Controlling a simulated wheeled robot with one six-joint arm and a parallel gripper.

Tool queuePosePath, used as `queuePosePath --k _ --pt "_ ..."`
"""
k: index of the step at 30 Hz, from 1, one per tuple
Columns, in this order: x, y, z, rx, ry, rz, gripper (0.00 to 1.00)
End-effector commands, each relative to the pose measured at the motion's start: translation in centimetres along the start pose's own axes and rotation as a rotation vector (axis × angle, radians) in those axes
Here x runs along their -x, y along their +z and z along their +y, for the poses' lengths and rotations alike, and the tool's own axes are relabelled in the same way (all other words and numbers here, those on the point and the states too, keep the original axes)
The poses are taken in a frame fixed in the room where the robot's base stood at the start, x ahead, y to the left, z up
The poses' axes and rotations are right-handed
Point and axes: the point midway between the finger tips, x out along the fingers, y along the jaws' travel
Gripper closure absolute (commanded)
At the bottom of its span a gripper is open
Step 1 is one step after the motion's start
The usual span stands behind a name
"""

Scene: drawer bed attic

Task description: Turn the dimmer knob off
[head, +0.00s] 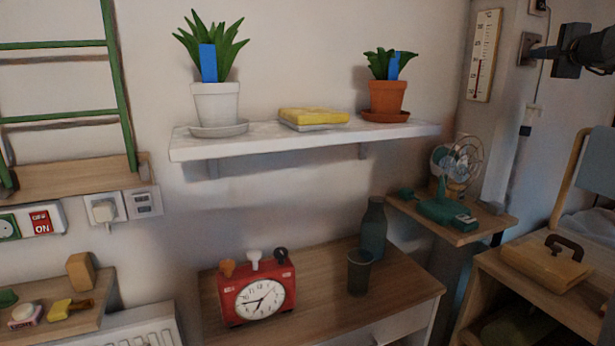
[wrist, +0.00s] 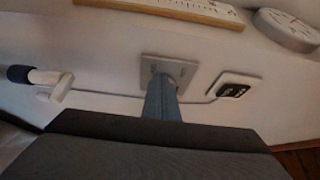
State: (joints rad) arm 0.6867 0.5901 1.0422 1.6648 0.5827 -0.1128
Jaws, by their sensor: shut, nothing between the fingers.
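The dimmer is a square grey plate (head: 524,50) on the wall at the upper right of the head view, right of the thermometer. It also shows at the centre of the wrist view (wrist: 148,66), with its round pale knob (wrist: 178,70) partly hidden behind my fingertips. My gripper (head: 545,52) reaches it from the right in the head view. Its fingers (wrist: 164,80) are shut together with nothing between them, and their tips overlap the knob's left side in the wrist view. I cannot tell whether they touch it.
A thermometer (head: 485,55) hangs close to the dimmer. A second plate with a dark face (wrist: 234,87) and a cable sit beside it. A potted plant (head: 388,96) stands on the white wall shelf.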

Motion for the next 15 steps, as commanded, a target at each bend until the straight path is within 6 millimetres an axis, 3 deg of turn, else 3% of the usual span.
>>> queuePosePath --k 15 --pt "0.27 0.52 0.42 -0.002 0.0 0.001 1.0"
